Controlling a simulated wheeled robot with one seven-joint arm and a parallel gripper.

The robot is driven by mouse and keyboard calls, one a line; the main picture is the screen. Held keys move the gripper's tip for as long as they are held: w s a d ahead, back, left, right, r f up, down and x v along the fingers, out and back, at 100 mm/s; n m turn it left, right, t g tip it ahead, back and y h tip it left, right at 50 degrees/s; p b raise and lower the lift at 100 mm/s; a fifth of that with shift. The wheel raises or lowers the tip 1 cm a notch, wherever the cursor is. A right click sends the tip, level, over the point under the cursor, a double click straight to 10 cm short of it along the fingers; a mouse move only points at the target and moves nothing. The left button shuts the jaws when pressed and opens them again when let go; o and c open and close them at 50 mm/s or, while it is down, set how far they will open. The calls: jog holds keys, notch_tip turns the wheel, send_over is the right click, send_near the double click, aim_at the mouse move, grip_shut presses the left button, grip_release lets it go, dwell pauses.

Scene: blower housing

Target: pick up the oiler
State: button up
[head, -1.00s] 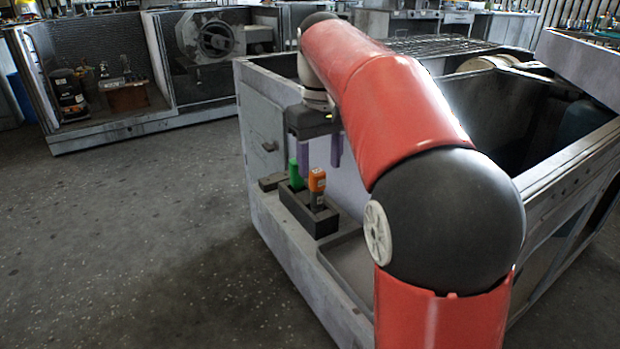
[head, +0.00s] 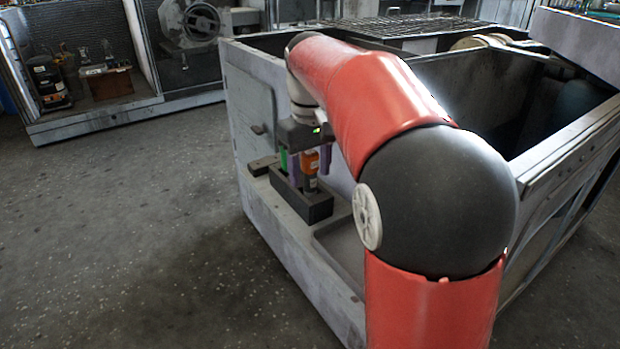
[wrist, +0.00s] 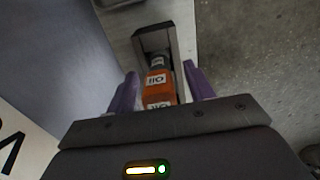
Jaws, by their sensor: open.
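The oiler (head: 310,161) is an orange bottle with a grey lower part, standing in a dark grey caddy (head: 318,208). In the wrist view the oiler (wrist: 159,88) shows white labels reading OIL. My gripper (head: 309,166) has come down over it in the head view. In the wrist view my gripper (wrist: 161,76) is open, with one purple finger on each side of the oiler and gaps between. The fingers do not look closed on it. The base of the oiler is hidden in the caddy.
A green item (head: 284,160) stands in the caddy close to my left finger, partly hidden. A small dark block (head: 263,165) lies behind the caddy on the ledge of the large grey housing (head: 243,120). The housing wall rises just beside my gripper. Open floor lies left.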

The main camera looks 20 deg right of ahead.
grip_shut()
jog(key=shift+r, duration=0.1)
notch_tip(320, 180, up, 20)
jog(key=p, duration=0.6)
jog(key=shift+p, duration=0.35)
